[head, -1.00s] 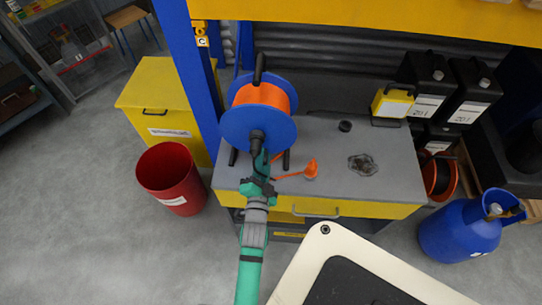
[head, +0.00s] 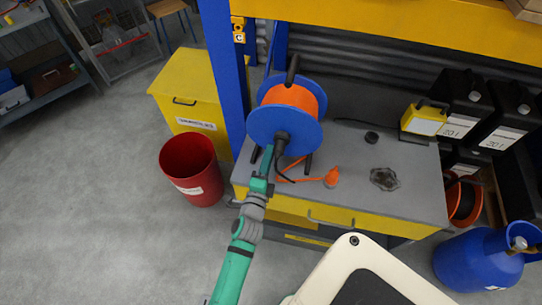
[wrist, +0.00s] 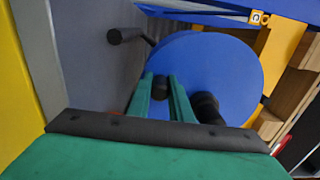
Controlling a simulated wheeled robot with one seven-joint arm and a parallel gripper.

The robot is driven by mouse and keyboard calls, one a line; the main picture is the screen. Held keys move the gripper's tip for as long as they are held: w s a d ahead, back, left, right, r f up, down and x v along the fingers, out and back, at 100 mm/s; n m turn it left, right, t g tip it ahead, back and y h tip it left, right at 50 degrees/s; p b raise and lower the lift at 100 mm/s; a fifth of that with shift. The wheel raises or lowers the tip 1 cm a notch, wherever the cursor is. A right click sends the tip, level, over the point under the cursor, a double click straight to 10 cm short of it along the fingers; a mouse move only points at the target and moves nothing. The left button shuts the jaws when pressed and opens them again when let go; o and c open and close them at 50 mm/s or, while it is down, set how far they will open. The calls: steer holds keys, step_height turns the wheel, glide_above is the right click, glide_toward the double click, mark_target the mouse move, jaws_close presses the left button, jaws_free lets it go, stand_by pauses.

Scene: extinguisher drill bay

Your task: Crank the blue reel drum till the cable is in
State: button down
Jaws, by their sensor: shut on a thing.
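The blue reel drum (head: 262,124) stands on the grey-topped bench, with orange cable (head: 292,98) wound between its flanges. A short length of orange cable runs out low at the front to an orange cable end (head: 332,177) lying on the bench top. My gripper (head: 267,158) is at the front flange, below and left of the black hub (head: 283,139). In the wrist view my green fingers (wrist: 161,92) are closed around a black crank knob (wrist: 160,87) in front of the blue flange (wrist: 225,65). The dark hub (wrist: 207,106) is right of the fingers.
A red bin (head: 190,168) and a yellow cabinet (head: 185,90) stand left of the bench (head: 420,190). Black canisters (head: 470,95), a yellow box lamp (head: 424,119) and a blue cylinder (head: 480,258) are at the right.

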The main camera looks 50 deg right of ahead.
stand_by(0.4)
steer(key=c, duration=1.6)
jaws_free()
steer(key=shift+a, duration=0.2)
steer(key=shift+s+a, duration=0.1)
steer(key=shift+a, duration=0.2)
steer(key=v, duration=1)
steer(key=shift+s, duration=0.1)
